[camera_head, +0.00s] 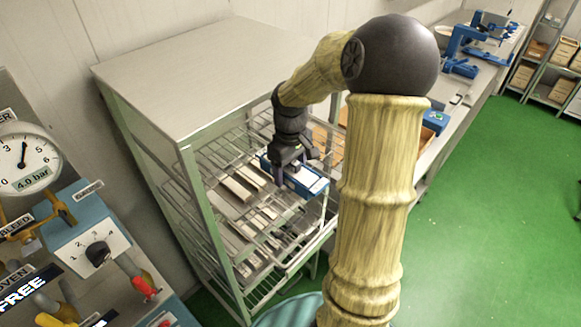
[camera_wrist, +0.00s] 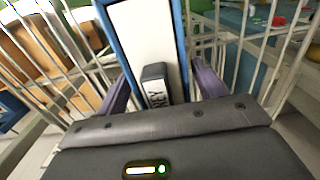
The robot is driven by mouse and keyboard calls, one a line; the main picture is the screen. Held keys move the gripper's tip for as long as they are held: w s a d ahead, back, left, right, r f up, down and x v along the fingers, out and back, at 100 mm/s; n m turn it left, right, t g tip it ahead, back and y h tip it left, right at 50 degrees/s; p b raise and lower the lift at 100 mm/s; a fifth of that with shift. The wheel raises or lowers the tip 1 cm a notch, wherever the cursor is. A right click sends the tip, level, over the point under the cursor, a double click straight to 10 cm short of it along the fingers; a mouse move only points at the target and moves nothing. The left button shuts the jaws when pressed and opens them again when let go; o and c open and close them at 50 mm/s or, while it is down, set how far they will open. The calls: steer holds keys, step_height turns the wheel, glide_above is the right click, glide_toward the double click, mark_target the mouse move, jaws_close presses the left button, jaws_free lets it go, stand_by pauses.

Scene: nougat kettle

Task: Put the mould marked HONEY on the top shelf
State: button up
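The HONEY mould (camera_head: 309,182) is a blue-edged block with a white top, at the front right of the metal rack. In the wrist view its white face (camera_wrist: 148,38) runs up the middle, and a dark grip (camera_wrist: 154,85) carries a label of which "NEY" shows. My gripper (camera_head: 290,163) is right at the mould. In the wrist view my gripper (camera_wrist: 160,78) has its two fingers apart on either side of the dark grip, with gaps between. Whether the fingertips touch the mould's edges is hard to tell. The rack's top shelf (camera_head: 235,165) is a wire grid under a solid cover.
Pale bars (camera_head: 236,188) lie on the rack's shelves. The rack's solid cover (camera_head: 200,65) and front post (camera_head: 195,190) stand close to my arm. A control panel with a gauge (camera_head: 25,160) is at the left. A long bench (camera_head: 455,105) runs to the right.

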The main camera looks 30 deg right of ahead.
steer(key=shift+o, duration=0.3)
steer(key=shift+r, duration=0.1)
step_height(320, 180, up, 12)
steer(key=shift+r+b, duration=0.1)
steer(key=shift+b, duration=0.9)
